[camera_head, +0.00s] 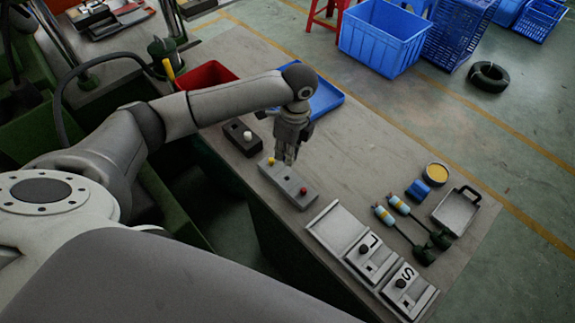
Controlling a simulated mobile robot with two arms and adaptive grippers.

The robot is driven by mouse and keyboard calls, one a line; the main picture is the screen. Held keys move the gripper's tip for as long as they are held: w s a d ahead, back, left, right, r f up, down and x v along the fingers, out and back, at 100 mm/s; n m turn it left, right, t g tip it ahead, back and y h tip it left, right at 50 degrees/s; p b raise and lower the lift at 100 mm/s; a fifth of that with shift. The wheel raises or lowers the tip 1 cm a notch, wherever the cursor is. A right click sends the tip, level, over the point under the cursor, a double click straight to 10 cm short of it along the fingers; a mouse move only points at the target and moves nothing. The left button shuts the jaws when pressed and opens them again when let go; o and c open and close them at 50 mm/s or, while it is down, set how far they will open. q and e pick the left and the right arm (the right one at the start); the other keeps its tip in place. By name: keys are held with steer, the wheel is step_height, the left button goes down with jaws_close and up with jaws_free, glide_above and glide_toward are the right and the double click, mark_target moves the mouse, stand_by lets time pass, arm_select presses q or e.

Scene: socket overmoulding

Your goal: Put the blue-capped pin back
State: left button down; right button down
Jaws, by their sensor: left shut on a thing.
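The grey block (288,184) lies near the table's edge, with a yellow-capped pin (271,161) at its far left end and a red-capped pin (303,191) toward its near right end. My left gripper (290,158) points down over the middle of the block, between these two pins. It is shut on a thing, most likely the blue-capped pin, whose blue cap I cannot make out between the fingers. I cannot tell whether the pin's lower end touches the block. My right gripper is out of view.
A dark block with a white knob (247,136), a blue tray (322,98) and a red bin (207,76) lie around the gripper. Two switch boxes (372,256) (408,290) and a metal tray (457,211) stand nearer right. The table's middle right is clear.

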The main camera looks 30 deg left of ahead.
arm_select(q)
steer(key=shift+s+d+f, duration=0.2)
steer(key=shift+s+f, duration=0.15)
steer(key=shift+f, duration=0.1)
steer(key=shift+s+d+f, duration=0.2)
steer(key=shift+s+f, duration=0.1)
steer(key=shift+f, duration=0.15)
steer(key=f, duration=0.3)
steer(key=shift+s+d+f+p, duration=0.15)
steer(key=shift+s+p, duration=0.1)
steer(key=shift+p, duration=0.15)
steer(key=shift+w+f, duration=0.1)
steer(key=shift+f, duration=0.1)
steer(key=c, duration=1.5)
jaws_free()
steer(key=r, duration=0.4)
steer(key=r+b, duration=0.1)
steer(key=r, duration=0.3)
steer(key=w+r+b, duration=0.1)
steer(key=r, duration=0.3)
steer(key=shift+d, duration=0.4)
